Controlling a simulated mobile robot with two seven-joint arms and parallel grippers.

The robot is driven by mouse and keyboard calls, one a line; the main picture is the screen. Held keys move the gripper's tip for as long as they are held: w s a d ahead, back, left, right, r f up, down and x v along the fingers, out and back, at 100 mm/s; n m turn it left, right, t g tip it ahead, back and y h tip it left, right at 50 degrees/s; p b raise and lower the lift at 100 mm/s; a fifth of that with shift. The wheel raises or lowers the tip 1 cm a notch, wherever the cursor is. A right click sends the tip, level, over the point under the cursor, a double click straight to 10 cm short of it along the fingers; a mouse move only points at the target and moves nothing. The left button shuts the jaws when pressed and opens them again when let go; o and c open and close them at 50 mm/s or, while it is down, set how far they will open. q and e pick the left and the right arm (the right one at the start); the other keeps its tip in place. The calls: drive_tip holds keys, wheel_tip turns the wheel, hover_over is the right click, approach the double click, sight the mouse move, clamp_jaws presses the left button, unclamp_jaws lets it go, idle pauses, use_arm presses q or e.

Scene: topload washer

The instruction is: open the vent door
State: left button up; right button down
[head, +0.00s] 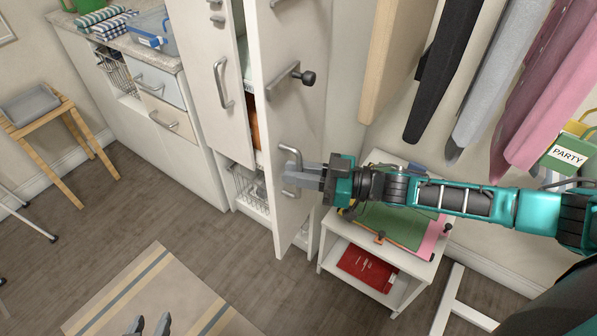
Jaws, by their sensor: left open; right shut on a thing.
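A tall, narrow white door (298,115) stands ajar from the cabinet, in the middle of the head view. I cannot tell whether it is the vent door. Its face has an upper metal handle (283,80), a dark round knob (308,78) and a lower metal handle (291,190). My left gripper (150,326) is open and empty at the bottom edge, low over the rug and away from the door.
A small white shelf unit (398,274) with a red book stands under my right arm. Clothes (482,85) hang at the upper right. A neighbouring white door (208,75) and a wire basket (245,190) are left of the tall door.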

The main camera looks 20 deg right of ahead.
drive_tip(key=shift+r, duration=0.1)
drive_tip(key=c, duration=1.4)
unclamp_jaws()
drive_tip(key=shift+o, duration=0.6)
